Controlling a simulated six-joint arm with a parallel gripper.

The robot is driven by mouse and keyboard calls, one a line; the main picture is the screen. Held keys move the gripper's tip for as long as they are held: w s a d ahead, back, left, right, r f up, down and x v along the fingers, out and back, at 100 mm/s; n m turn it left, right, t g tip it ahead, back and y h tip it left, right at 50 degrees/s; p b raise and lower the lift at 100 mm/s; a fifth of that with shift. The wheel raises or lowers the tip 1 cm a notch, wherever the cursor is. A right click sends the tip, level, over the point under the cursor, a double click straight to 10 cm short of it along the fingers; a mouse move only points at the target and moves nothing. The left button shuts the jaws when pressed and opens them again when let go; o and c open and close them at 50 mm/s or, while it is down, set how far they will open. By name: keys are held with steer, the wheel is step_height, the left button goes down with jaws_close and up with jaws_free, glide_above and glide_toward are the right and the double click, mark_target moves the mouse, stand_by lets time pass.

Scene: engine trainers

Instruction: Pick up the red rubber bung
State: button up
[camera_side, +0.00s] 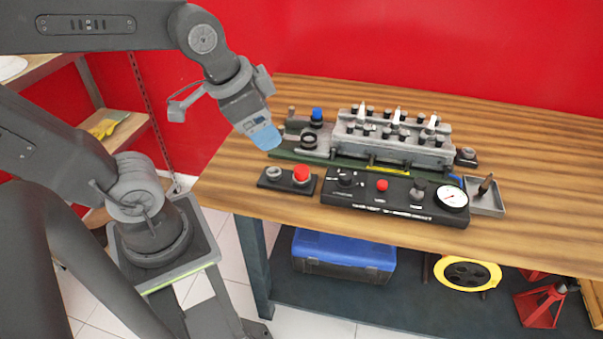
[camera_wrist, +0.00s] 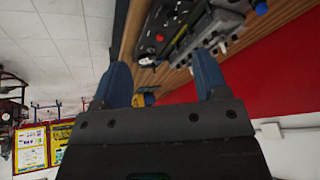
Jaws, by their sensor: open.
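A squat red piece (camera_side: 301,172), which looks like the rubber bung, sits on a small dark two-place block (camera_side: 273,180) near the front left of the bench. A smaller red knob (camera_side: 382,185) is on the black control panel; I cannot fully rule it out as the bung. My gripper (camera_side: 266,137) is open and empty, above the bench's left side, up and left of the red piece and apart from it. In the wrist view its blue fingers (camera_wrist: 162,62) are spread with nothing between them. A small red spot (camera_wrist: 159,37) shows there on the panel.
The panel has a white gauge (camera_side: 453,197). A metal tray (camera_side: 487,205) stands right of it. The wooden bench (camera_side: 540,225) is clear at the right.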

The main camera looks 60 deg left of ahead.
steer(key=w+a+f+m+g, duration=0.25)
steer(key=w+m, duration=0.35)
steer(key=m, duration=0.4)
steer(key=m+g+y, duration=0.1)
steer(key=m+g, duration=0.1)
steer(key=m, duration=1)
glide_above(302, 169)
steer(key=f, duration=1.3)
steer(key=shift+d+f, duration=0.1)
steer(key=shift+d, duration=0.1)
steer(key=shift+a+f, duration=0.15)
steer(key=shift+f, duration=1.25)
steer(key=shift+a+f, duration=0.1)
steer(key=shift+f, duration=1.25)
steer(key=c, duration=1)
